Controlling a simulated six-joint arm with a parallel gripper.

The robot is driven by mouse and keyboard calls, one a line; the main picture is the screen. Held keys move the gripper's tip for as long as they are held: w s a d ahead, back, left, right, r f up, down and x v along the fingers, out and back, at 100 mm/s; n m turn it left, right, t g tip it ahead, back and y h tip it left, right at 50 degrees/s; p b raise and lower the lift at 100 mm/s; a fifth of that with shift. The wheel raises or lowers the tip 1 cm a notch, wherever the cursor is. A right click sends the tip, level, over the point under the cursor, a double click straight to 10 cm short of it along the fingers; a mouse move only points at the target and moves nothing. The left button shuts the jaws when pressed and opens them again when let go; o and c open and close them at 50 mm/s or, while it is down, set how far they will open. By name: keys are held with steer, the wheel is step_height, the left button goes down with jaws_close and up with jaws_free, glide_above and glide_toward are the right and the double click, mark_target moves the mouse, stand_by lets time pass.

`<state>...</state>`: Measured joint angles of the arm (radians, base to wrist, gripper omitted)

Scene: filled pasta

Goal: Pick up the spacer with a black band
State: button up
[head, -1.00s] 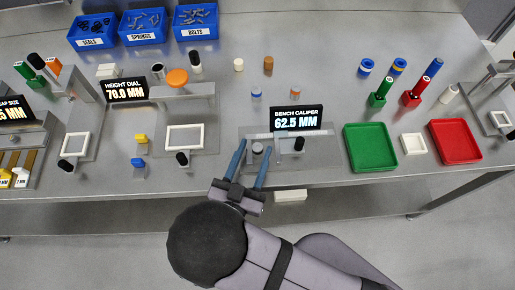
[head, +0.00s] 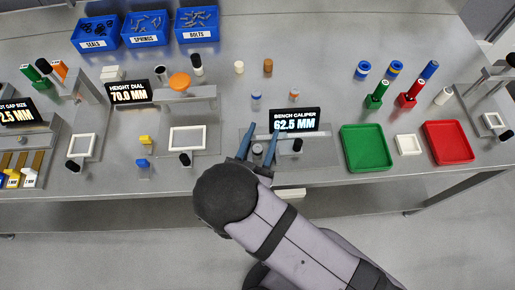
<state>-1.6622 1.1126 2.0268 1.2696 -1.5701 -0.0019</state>
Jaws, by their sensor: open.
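My gripper (head: 263,131) is open at the front of the bench caliper. Its two blue fingers point away from me, one to each side of a short grey cylinder (head: 257,150) on the caliper; I cannot tell whether they touch it. No black band can be made out clearly on any spacer. A pale cylinder with a dark upper part (head: 197,64) stands behind the height dial. Small pale spacers with a blue band (head: 256,98) and an orange band (head: 294,96) stand behind the caliper.
The caliper display (head: 295,120) reads 62.5 MM and stands just behind my gripper. A black knob (head: 297,146) is to its right. Green (head: 368,148) and red (head: 447,142) trays lie further right. Cream (head: 239,67) and brown (head: 268,66) cylinders stand at the back, with bare table around them.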

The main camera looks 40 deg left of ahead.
jaws_close()
steer(key=shift+r, duration=0.15)
step_height(320, 180, up, 10)
steer(key=b, duration=0.2)
stand_by(0.7)
